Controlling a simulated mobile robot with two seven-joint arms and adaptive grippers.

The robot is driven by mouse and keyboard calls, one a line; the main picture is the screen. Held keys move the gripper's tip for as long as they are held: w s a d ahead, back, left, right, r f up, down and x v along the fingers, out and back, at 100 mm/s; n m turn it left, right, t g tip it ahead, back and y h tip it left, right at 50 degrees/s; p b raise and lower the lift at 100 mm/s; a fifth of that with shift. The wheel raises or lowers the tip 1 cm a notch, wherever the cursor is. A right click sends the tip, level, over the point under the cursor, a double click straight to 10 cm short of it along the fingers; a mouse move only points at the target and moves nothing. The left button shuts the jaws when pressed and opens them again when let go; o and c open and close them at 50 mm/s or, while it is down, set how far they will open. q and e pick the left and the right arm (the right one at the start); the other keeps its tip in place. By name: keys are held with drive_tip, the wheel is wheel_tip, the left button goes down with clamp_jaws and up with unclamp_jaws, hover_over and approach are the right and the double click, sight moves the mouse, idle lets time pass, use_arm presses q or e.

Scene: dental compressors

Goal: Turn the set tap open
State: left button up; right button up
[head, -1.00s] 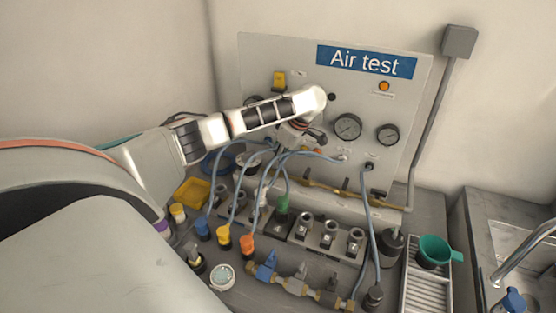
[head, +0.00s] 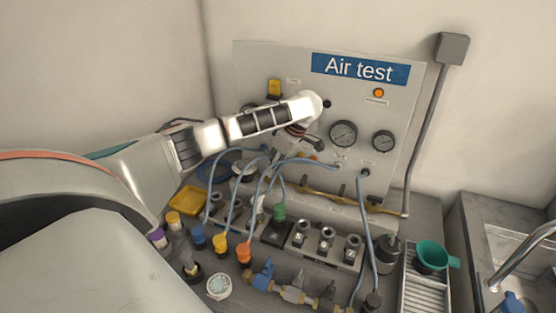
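A second brass manifold (head: 294,294) with a blue tap handle (head: 264,272) lies at the front of the bench. I cannot tell which tap is the set one. My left gripper (head: 312,144) is in front of the panel, left of the larger gauge, above the brass pipe. Its fingers are small and partly hidden by my wrist. My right gripper is out of view.
Blue hoses (head: 365,225) loop from the panel to coloured connectors and socket blocks (head: 327,242) on the bench. A yellow tray (head: 187,200) is at the left. A green funnel (head: 432,253) over a ribbed tray and a sink (head: 515,245) are at the right.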

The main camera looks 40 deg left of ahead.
use_arm(q)
drive_tip(key=shift+w+d+r, duration=0.2)
drive_tip(key=shift+r, duration=0.3)
drive_tip(key=shift+v, duration=3.05)
drive_tip(key=shift+s+a, duration=0.1)
drive_tip(key=shift+s, duration=0.1)
